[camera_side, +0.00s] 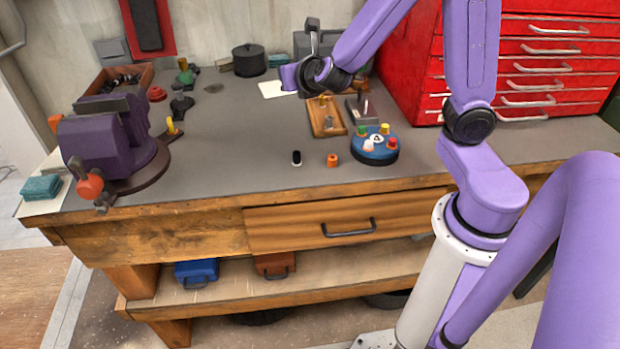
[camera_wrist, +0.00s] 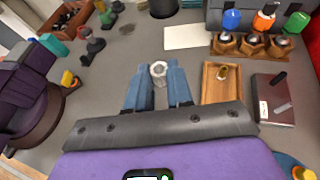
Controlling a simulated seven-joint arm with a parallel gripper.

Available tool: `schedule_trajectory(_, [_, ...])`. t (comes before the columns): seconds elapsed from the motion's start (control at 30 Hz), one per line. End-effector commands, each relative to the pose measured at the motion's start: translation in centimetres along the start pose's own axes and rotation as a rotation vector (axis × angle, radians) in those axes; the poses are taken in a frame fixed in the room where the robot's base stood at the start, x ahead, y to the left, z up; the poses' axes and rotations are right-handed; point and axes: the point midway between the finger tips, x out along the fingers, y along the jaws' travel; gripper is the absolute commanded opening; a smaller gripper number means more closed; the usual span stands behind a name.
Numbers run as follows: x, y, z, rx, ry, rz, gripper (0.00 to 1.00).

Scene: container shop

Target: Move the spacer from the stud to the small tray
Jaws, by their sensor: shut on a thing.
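My gripper (camera_wrist: 158,76) is shut on the spacer (camera_wrist: 158,70), a small light-grey ring-shaped piece between the blue fingertips in the wrist view. The small wooden tray (camera_wrist: 209,98) lies to the right of the fingers, with a small brass-coloured piece inside. In the side view the tray (camera_side: 318,127) lies at the middle of the bench. A dark plate with upright pegs (camera_wrist: 262,94) lies right of the tray; I cannot tell whether one is the stud. In the side view my wrist hides the fingertips.
A purple vise (camera_side: 95,140) stands at the left. A red drawer cabinet (camera_side: 425,65) bounds the right. The bench's middle left is mostly clear.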

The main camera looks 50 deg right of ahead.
Motion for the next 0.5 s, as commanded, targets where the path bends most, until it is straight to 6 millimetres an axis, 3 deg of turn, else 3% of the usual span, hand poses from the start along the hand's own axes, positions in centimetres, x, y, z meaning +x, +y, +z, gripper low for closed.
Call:
schedule_trajectory(0.1, [-1.3, 1.4, -1.7, -0.048, 0.000, 0.104, 0.00])
schedule_trajectory(0.27, [-2.1, 2.1, -2.6, -0.069, -0.001, 0.165, 0.00])
schedule_trajectory(0.37, [-1.9, 1.4, -2.5, -0.058, -0.002, 0.144, 0.00])
schedule_trajectory(0.5, [-1.2, -0.9, -1.9, -0.015, -0.003, 0.047, 0.00])
